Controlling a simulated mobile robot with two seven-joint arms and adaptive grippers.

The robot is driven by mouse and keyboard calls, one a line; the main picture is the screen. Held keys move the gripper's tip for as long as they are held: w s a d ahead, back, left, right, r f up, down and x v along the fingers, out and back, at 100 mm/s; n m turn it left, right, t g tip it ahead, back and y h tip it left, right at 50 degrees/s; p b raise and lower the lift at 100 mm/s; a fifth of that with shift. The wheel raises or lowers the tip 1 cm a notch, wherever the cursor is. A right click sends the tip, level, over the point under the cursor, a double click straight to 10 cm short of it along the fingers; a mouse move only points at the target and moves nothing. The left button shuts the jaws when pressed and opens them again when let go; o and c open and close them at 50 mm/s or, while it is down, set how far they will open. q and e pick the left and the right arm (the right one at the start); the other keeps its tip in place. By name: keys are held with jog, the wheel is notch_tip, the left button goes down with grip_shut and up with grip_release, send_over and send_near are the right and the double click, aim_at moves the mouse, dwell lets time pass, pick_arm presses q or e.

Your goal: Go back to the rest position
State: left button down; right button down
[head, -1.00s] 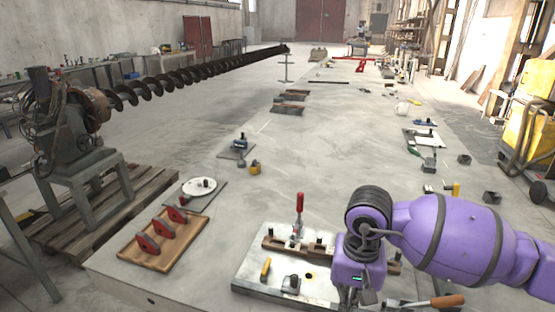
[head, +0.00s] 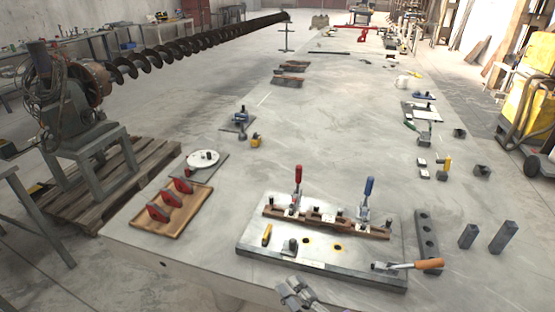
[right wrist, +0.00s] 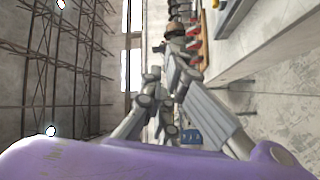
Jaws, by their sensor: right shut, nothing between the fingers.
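My right gripper (head: 298,293) shows at the bottom edge of the head view, just in front of the table's near edge, with only its grey finger parts in the picture. It is shut and holds nothing. In the right wrist view its grey fingers (right wrist: 165,95) show beyond a purple part of my arm, with the workshop turned sideways behind them. My left gripper is not in view. The metal fixture plate (head: 320,265) lies on the table beyond the right gripper, with a red-handled clamp (head: 298,180) and a blue-handled clamp (head: 368,190) upright on it.
A wooden tray (head: 190,222) with several red parts lies at the left. An orange-handled tool (head: 425,264) lies at the plate's right side, near a dark bar with holes (head: 428,240) and two grey blocks (head: 468,236). The table's middle (head: 330,140) is clear.

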jog(key=s+d+f+m+g+h, duration=0.1)
jog(key=s+d+f+m+h, duration=0.3)
jog(key=d+f+m, duration=0.25)
jog(key=s+d+f+m+g+h, duration=0.2)
jog(key=s+d+f+m+h, duration=0.3)
jog(key=f+m, duration=0.3)
jog(key=s+d+f+m+g, duration=0.2)
jog(key=s+f+m, duration=0.1)
jog(key=s, duration=0.3)
jog(key=s+d+f+m+g+h+p, duration=0.1)
jog(key=s+d+f+m+g, duration=0.1)
jog(key=s+f, duration=0.3)
jog(key=shift+s+f+m, duration=0.3)
jog(key=shift+s+m, duration=0.45)
jog(key=shift+s, duration=0.1)
